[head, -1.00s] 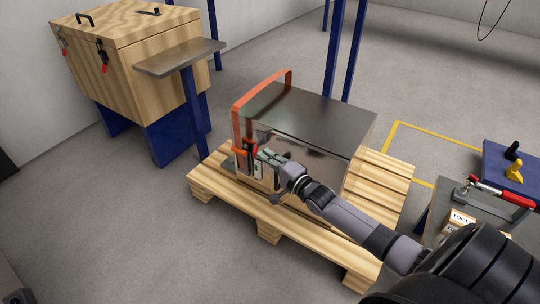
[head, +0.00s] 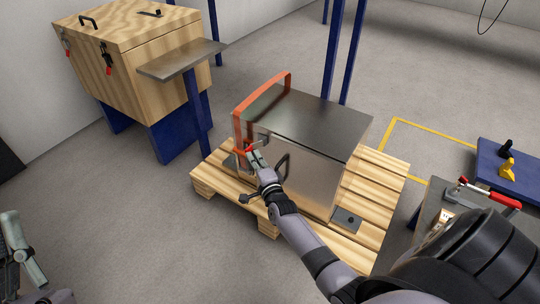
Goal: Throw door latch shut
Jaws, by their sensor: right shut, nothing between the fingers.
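A steel box (head: 322,125) with an orange-red bar (head: 262,92) along its left edge stands on a wooden pallet. The door latch (head: 248,149), with a red grip, is at the left end of its front face and partly hidden by my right gripper. A dark handle (head: 283,166) shows on the front face. My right gripper (head: 253,153) is shut with nothing in it, right at the latch; I cannot tell whether they touch. My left gripper (head: 14,238) shows at the lower left edge, far from the box; its finger gap is unclear.
The wooden pallet (head: 385,185) lies under the box, with a dark plate (head: 347,220) on it. A wooden chest (head: 135,60) on blue legs and a small shelf (head: 180,60) stand at left. A bench with a red-handled clamp (head: 490,192) is at right. Floor is clear in front.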

